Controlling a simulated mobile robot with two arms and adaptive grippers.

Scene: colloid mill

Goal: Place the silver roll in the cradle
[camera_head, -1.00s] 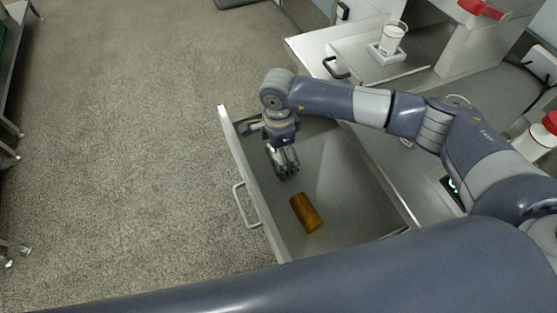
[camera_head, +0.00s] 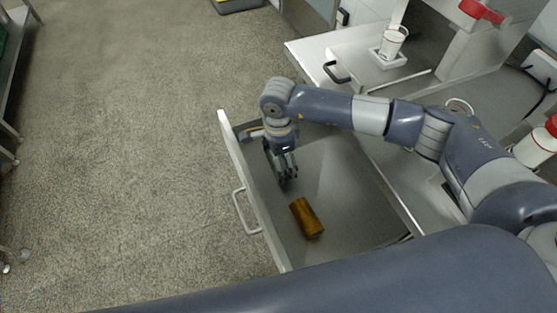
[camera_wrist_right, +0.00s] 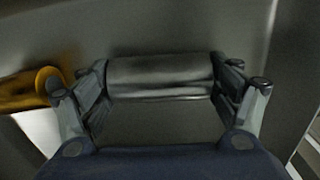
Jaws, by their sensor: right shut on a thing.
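The silver roll (camera_wrist_right: 160,76) lies between the two fingers of my right gripper (camera_wrist_right: 163,88) in the right wrist view, and the fingers are shut on its two ends. In the head view my right gripper (camera_head: 284,178) points down into the open drawer, and the roll is hidden there by the gripper. I cannot tell whether the roll still touches the drawer floor. I cannot make out the cradle with certainty. My left gripper is not in view.
A brown-gold roll (camera_head: 306,218) lies in the open drawer (camera_head: 340,190), and its end also shows in the right wrist view (camera_wrist_right: 45,84). The drawer's front wall (camera_head: 240,170) is close to my gripper.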

